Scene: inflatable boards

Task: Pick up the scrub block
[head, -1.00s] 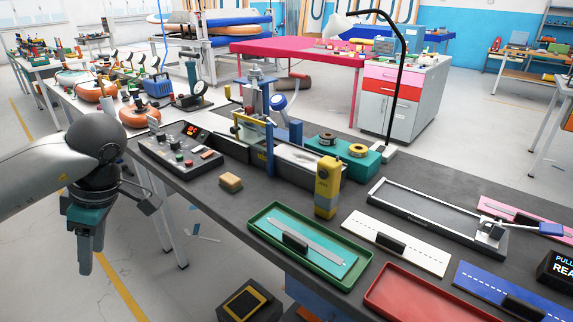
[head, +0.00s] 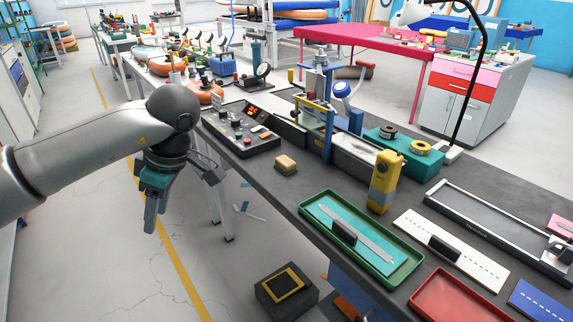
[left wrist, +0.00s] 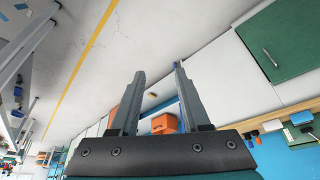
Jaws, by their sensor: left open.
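The scrub block (head: 286,164) is a small tan block with a yellowish top. It lies on the dark bench top near the left edge, in front of the control box. My left gripper (head: 153,215) hangs left of the bench over the floor, fingers pointing down, well apart from the block. In the left wrist view the two fingers of my left gripper (left wrist: 157,100) stand apart with nothing between them. The block is not visible in the left wrist view. My right gripper is not in view.
The control box (head: 240,137) sits behind the block. A yellow handheld device (head: 385,182) stands to its right. A green tray (head: 316,203) lies nearer, along the bench edge. Bare bench top surrounds the block. A black box with a yellow frame (head: 286,289) is on the floor.

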